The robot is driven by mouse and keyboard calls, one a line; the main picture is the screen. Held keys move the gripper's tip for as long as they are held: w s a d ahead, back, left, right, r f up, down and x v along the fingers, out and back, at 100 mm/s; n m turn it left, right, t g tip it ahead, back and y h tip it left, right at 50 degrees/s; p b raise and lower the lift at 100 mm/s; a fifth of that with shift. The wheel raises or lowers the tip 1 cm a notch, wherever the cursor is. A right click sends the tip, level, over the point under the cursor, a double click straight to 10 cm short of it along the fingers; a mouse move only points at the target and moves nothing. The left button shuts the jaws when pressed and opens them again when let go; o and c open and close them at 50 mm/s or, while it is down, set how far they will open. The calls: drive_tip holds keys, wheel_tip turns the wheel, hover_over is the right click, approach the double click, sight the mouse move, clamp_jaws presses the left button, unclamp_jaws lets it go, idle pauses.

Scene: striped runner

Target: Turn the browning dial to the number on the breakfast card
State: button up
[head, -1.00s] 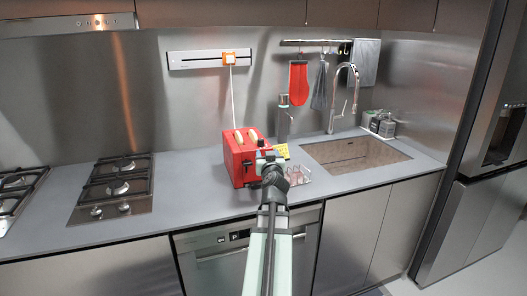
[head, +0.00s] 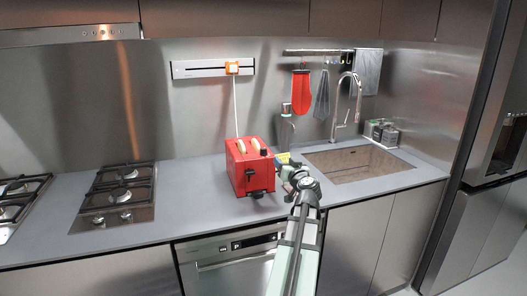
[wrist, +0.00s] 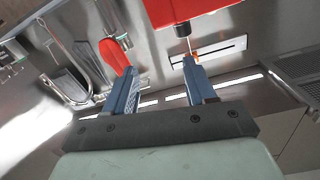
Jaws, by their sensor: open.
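The red toaster (head: 237,177) stands on the counter with two bread slices (head: 241,146) in its top. Its front carries a dark lever-like part (head: 250,173) and a dark part lower down; I cannot tell which is the browning dial. A yellow card (head: 283,158) shows behind my gripper, partly hidden, and its number cannot be read. My gripper (head: 284,172) is just right of the toaster. In the wrist view my gripper (wrist: 160,76) is open with nothing between its fingers, and the red toaster (wrist: 175,10) shows beyond them with a black knob-like part (wrist: 183,29).
A sink (head: 360,164) with a tall tap (head: 352,100) lies to the right, a gas hob (head: 115,198) to the left. A white cord (head: 236,108) runs from an orange plug (head: 232,68) down behind the toaster. The counter between hob and toaster is clear.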

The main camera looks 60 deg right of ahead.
sight(265, 151)
drive_tip(key=w+d+n, duration=0.1)
drive_tip(key=w+d, duration=0.1)
drive_tip(key=w, duration=0.2)
drive_tip(key=w+d+n+t+y, duration=0.1)
drive_tip(key=w+d, duration=0.1)
drive_tip(key=w, duration=0.2)
drive_tip(key=w+d+n, duration=0.1)
drive_tip(key=w+d, duration=0.2)
drive_tip(key=w, duration=0.1)
drive_tip(key=shift+w+r+t, duration=0.1)
drive_tip(key=shift+w+t, duration=0.15)
drive_tip(key=shift+t, duration=0.05)
drive_tip(key=shift+a, duration=0.1)
drive_tip(key=c, duration=0.9)
